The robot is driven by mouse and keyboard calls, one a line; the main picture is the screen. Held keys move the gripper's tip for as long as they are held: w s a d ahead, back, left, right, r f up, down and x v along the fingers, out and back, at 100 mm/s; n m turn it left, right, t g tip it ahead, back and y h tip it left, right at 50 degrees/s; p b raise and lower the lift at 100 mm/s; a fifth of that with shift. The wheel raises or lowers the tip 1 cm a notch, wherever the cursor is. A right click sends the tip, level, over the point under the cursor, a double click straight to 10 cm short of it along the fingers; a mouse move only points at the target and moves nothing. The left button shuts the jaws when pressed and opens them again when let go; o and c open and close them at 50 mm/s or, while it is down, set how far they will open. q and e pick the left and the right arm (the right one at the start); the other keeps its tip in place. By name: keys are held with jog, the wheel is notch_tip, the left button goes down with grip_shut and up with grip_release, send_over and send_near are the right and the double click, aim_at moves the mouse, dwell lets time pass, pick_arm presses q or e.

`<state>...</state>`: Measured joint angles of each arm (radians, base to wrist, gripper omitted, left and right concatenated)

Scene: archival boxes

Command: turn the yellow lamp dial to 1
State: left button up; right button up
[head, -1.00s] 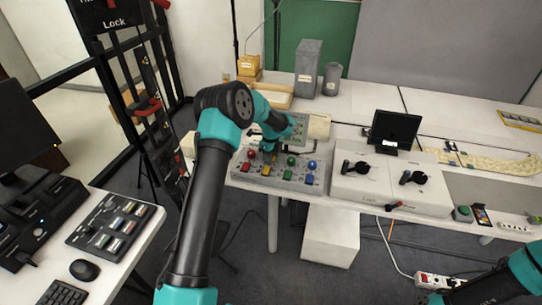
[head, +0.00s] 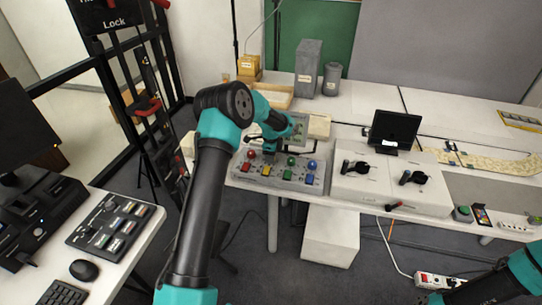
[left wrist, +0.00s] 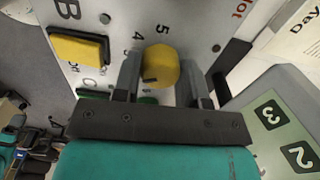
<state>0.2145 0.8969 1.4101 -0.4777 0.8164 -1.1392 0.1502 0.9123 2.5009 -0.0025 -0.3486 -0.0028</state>
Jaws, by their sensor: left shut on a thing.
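The yellow lamp dial (left wrist: 160,66) is a round knob on a pale panel in the left wrist view. The digits 4 and 5 are printed beside it, and a small dark mark shows on its near side. My left gripper (left wrist: 158,80) has one finger on each side of the dial and is shut on it. In the head view my left gripper (head: 270,152) reaches down to the lamp panel (head: 250,182) and hides the yellow dial. Red, green and blue dials show on the same panel. The right arm shows at the lower right, without its gripper.
A yellow square button (left wrist: 78,48) is near the dial. A white console with black knobs (head: 390,185) is right of the lamp panel.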

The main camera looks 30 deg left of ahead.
pick_arm(q)
jog(key=n, duration=0.5)
jog(key=shift+n, duration=0.3)
jog(key=n, duration=0.5)
jog(key=shift+n, duration=0.3)
jog(key=o, duration=0.9)
jog(key=shift+r, duration=0.1)
notch_tip(320, 180, up, 17)
jog(key=shift+r, duration=0.15)
dwell(0.4)
